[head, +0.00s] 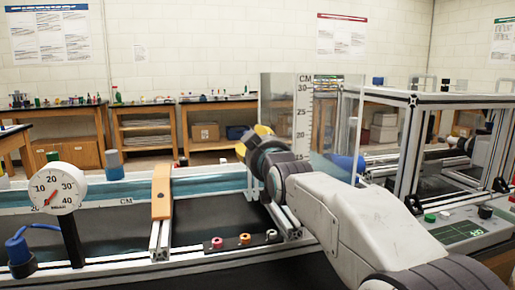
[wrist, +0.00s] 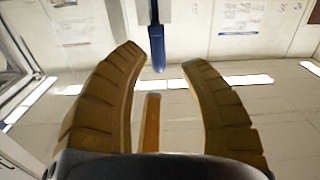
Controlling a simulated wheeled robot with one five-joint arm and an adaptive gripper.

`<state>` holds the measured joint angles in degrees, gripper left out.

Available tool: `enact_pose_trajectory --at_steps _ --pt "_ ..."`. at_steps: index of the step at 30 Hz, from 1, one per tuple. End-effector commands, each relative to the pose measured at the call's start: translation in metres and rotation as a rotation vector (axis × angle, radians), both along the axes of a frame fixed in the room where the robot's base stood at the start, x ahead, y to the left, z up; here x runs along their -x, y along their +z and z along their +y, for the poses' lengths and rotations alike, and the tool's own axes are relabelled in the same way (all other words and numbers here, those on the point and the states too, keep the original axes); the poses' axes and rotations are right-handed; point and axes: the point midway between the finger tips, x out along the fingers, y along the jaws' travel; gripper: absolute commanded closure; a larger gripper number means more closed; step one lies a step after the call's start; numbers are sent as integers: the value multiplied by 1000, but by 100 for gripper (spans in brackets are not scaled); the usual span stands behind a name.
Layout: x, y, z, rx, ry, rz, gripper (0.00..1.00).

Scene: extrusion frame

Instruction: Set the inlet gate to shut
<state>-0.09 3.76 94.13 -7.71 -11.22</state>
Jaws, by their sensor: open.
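My gripper (head: 252,142) is at mid-picture in the head view, over the flume-like frame and left of the clear upright panel. In the wrist view its two ochre fingers (wrist: 166,58) stand wide apart with nothing clamped. A blue handle (wrist: 157,52) on a grey piece shows between and beyond the fingertips; I cannot tell if it touches them. An orange strip (wrist: 152,120) shows between the fingers. No part is readably labelled as the inlet gate, so I cannot tell its setting. My arm hides part of the frame behind it.
A dial gauge (head: 55,188) stands at the left. An orange bar (head: 161,190) crosses the rails. The clear panel (head: 283,100) with a centimetre scale is close to my arm. A control box (head: 455,230) is at the right, below an aluminium frame (head: 411,130).

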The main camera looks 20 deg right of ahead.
Motion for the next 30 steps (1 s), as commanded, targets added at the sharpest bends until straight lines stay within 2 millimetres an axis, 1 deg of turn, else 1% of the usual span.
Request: enact_pose_trajectory --at_steps 1,3,9,25,28,30 --pt "7 0 0 0 1 0 61" --pt "14 0 0 0 1 1 61" --pt "27 0 1 0 2 1 61" --pt "32 0 1 -2 1 10 61" --pt "38 2 0 -8 0 50 61" --pt "48 1 0 -16 0 103 61"
